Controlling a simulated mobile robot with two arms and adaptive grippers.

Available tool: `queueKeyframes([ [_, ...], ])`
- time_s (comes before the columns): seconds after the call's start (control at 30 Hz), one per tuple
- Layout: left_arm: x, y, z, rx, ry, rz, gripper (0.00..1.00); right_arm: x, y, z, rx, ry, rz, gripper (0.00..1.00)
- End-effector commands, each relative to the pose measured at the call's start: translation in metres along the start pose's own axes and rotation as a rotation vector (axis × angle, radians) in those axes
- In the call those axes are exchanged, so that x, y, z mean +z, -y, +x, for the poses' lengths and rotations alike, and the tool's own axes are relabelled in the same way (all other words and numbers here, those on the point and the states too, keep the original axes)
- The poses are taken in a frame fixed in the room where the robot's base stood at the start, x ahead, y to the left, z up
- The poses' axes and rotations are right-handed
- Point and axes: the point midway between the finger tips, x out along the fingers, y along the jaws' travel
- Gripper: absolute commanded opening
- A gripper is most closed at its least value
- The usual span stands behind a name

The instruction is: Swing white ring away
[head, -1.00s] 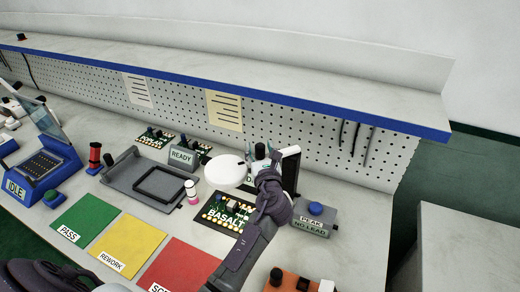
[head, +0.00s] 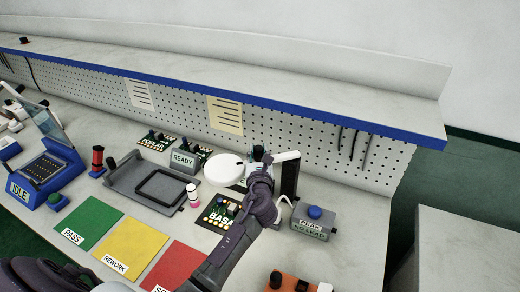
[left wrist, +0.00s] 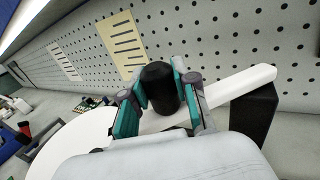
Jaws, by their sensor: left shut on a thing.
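The white ring (head: 224,169) shows as a white disc on a white arm (head: 287,156) above the bench, in front of the pegboard. It also shows at lower left in the left wrist view (left wrist: 75,145). My left gripper (head: 259,158) is beside the ring, on its right. In the left wrist view its green-padded fingers (left wrist: 160,100) are shut around an upright black knob (left wrist: 160,82) by the white arm. The arm runs right to a dark post (left wrist: 256,112). My right gripper is not in view.
A BASALT circuit board (head: 218,217) lies below the ring, partly hidden by my arm. A grey tray (head: 128,178) and READY box (head: 184,161) stand left of it. A PEAK NO LEAD box (head: 314,226) stands to the right. The pegboard (head: 310,130) is close behind.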

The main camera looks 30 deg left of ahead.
Motion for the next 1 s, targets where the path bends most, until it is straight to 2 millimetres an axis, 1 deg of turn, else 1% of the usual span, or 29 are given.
queueKeyframes([
  [0.03, 0.005, -0.003, 0.005, -0.035, -0.001, 0.009, 0.0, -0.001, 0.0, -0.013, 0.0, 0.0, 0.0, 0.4],
  [0.1, 0.005, -0.005, 0.011, -0.092, -0.001, 0.01, 0.0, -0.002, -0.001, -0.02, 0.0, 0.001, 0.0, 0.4],
  [0.27, 0.003, -0.006, 0.027, -0.237, 0.0, 0.012, 0.0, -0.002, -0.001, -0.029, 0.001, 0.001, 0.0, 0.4],
  [0.57, -0.002, -0.003, 0.055, -0.487, -0.001, 0.006, 0.0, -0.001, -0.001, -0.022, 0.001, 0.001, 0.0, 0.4],
  [0.6, -0.002, 0.0, 0.057, -0.486, -0.001, 0.002, 0.0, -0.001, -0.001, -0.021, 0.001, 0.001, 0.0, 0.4],
  [0.8, -0.001, 0.004, 0.07, -0.48, 0.0, 0.0, 0.0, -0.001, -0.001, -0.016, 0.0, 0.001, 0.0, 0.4],
  [1.0, 0.001, 0.006, 0.076, -0.478, 0.001, -0.001, 0.0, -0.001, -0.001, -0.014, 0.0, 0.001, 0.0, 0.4],
])
